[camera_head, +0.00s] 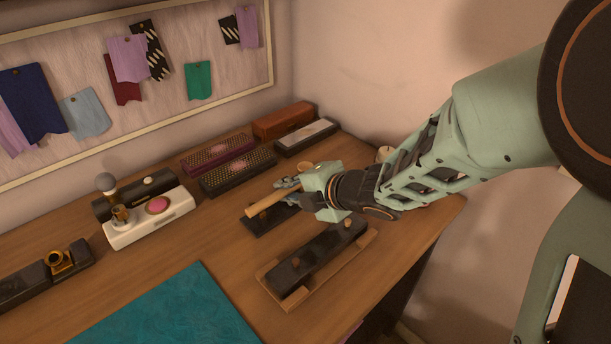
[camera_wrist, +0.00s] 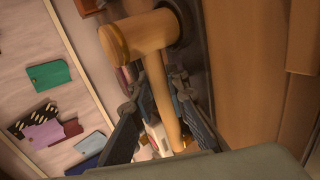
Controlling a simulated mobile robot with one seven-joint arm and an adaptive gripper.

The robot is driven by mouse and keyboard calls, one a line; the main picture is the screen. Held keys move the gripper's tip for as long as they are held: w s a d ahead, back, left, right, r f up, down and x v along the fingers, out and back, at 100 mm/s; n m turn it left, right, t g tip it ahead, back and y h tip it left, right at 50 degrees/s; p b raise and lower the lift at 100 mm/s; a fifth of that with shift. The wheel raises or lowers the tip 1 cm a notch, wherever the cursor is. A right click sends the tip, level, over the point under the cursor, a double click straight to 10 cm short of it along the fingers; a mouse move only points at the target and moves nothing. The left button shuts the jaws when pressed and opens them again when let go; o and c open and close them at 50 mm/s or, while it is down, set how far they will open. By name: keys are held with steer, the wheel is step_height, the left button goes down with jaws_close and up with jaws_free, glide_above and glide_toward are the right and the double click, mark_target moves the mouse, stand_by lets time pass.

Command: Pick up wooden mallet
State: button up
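The wooden mallet (camera_wrist: 138,36) has a pale, thick cylindrical head and a long handle, both clear in the wrist view. In the head view its pale handle (camera_head: 268,201) shows above a dark plate, partly hidden by my gripper. My gripper (camera_head: 289,184) is at the mallet, over the right part of the table. In the wrist view my gripper's two dark fingers (camera_wrist: 155,88) are apart, one on each side of the handle. A gap shows between the left finger and the handle. The mallet head lies beyond the fingertips.
A dark block on a wooden tray (camera_head: 290,301) stands just in front. Dark boxes with studded tops (camera_head: 238,172) and a brown box (camera_head: 283,120) stand behind. A white device with a pink disc (camera_head: 150,222) is left. A teal mat (camera_head: 165,312) lies front left.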

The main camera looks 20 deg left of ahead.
jaws_close()
steer(key=shift+r, duration=0.15)
step_height(320, 180, up, 10)
steer(key=p, duration=0.5)
steer(key=shift+p, duration=0.3)
steer(key=shift+o, duration=0.6)
jaws_free()
jaws_close()
